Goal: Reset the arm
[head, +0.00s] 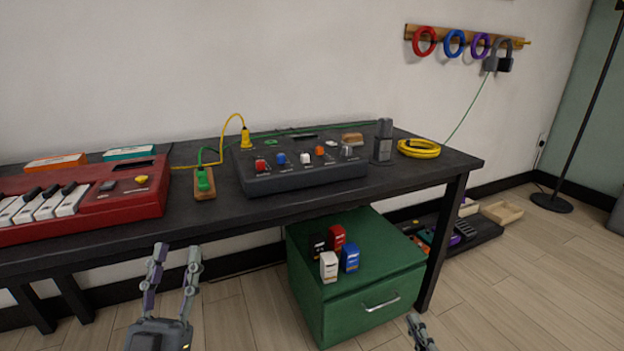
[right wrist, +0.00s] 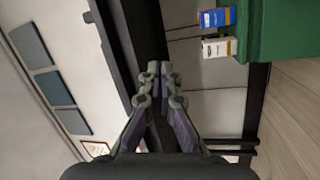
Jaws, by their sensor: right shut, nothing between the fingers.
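My left gripper (head: 177,252) is at the lower left of the head view, in front of the table's front edge. Its two fingers stand apart with nothing between them. My right gripper (head: 416,323) shows only partly at the bottom edge of the head view, in front of the green cabinet. In the right wrist view its fingertips (right wrist: 160,70) meet, with nothing held. Most of the right arm is out of view.
The dark table (head: 300,206) carries a red keyboard (head: 128,197), a grey knob console (head: 305,180) and a yellow cable coil (head: 419,148). The green cabinet (head: 345,301) below holds several small boxes, including a blue box (head: 350,258). Open floor (head: 540,280) lies to the right.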

